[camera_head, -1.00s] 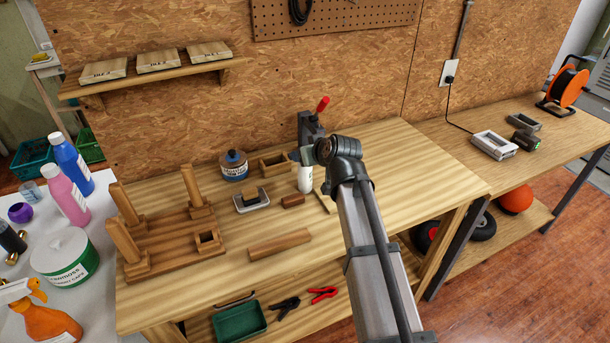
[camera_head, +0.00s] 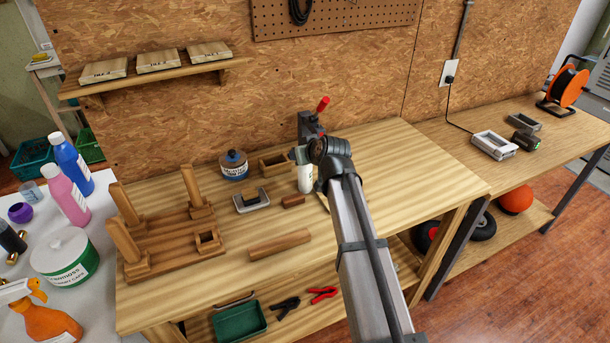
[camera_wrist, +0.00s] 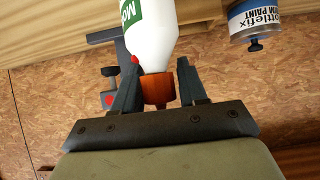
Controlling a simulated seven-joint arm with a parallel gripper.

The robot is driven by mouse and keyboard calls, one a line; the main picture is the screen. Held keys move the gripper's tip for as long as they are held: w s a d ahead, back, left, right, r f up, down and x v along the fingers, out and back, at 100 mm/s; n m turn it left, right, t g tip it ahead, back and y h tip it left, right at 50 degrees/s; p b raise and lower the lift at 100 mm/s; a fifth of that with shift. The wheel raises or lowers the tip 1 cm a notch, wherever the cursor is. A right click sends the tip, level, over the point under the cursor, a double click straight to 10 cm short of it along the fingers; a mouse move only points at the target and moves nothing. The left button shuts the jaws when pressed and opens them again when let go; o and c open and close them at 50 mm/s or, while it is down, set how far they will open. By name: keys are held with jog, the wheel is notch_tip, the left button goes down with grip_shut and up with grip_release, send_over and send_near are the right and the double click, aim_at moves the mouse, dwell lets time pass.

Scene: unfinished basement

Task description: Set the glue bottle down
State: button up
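The glue bottle (camera_head: 305,180) is white with a green label and stands upright on the wooden workbench (camera_head: 370,160), its base appearing to rest on the bench top. In the wrist view the white bottle (camera_wrist: 152,35) appears upside down, with its orange cap (camera_wrist: 157,91) between my fingers. My gripper (camera_head: 300,155) is at the bottle's top. In the wrist view my gripper (camera_wrist: 158,80) has a finger on each side of the cap; a narrow gap shows at the right finger, so it looks slightly open. The bottle's base is out of the wrist view.
A paint tin (camera_head: 234,167), a wooden box (camera_head: 274,164), a small wood block (camera_head: 293,201) and a post rack (camera_head: 170,245) are to the left.

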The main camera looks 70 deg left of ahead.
grip_shut()
jog(key=shift+r, duration=0.1)
dwell(0.4)
